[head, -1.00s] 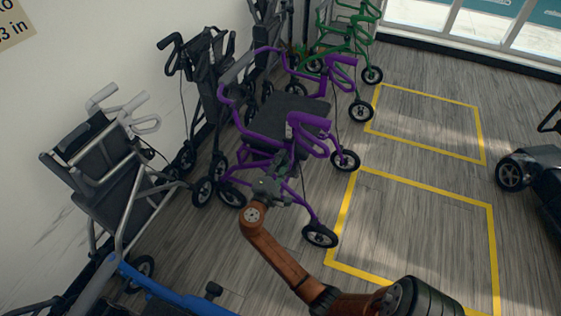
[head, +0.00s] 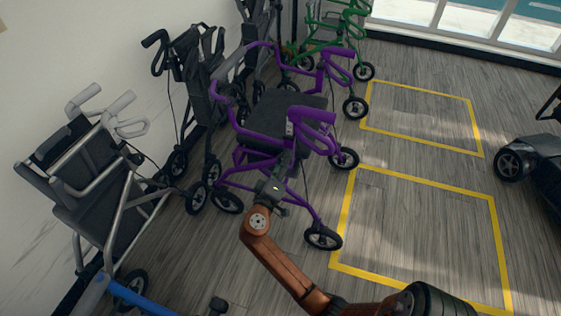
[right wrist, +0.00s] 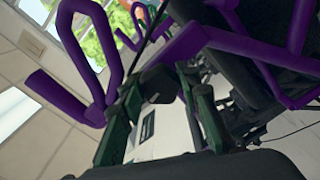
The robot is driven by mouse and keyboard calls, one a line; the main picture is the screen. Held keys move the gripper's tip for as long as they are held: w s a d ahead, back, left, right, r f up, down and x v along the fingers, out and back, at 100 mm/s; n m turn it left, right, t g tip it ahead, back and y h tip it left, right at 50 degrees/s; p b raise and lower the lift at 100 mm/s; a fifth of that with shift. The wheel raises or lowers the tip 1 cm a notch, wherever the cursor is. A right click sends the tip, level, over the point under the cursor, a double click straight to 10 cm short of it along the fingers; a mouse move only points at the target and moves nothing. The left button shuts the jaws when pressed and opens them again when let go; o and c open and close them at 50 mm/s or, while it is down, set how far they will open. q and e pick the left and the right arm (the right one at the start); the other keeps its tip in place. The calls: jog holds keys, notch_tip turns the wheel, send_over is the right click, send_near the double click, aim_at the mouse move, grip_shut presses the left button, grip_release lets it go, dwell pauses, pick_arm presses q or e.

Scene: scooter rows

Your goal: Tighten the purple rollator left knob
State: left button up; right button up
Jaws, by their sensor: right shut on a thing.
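The purple rollator (head: 238,157) stands in the middle of the head view, with a dark seat and looped purple handles. My right gripper (head: 284,166) is at the near side of its frame, below the near handle. In the right wrist view, the green fingers of my right gripper (right wrist: 165,92) stand on both sides of a dark knob (right wrist: 158,82) beside the purple frame, shut on it. The fingers partly cover the knob. The knob is too small to make out in the head view. My left gripper is in neither view.
A grey rollator (head: 100,190) stands at left by the wall, and a black one (head: 190,85) behind. A green rollator (head: 335,28) stands at the back. A dark scooter (head: 535,165) is at right. Floor inside the yellow outlines (head: 345,215) is clear.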

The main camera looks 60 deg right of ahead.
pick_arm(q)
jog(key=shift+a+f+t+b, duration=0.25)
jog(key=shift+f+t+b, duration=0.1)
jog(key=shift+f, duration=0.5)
pick_arm(e)
jog(key=shift+w+a+f+m, duration=0.1)
jog(key=shift+w+m, duration=0.05)
jog(key=shift+m, duration=0.55)
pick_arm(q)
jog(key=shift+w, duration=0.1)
pick_arm(e)
jog(key=o, duration=1)
jog(key=shift+c, duration=0.2)
jog(key=shift+o, duration=1)
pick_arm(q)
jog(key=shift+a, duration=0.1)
pick_arm(e)
jog(key=v, duration=1.2)
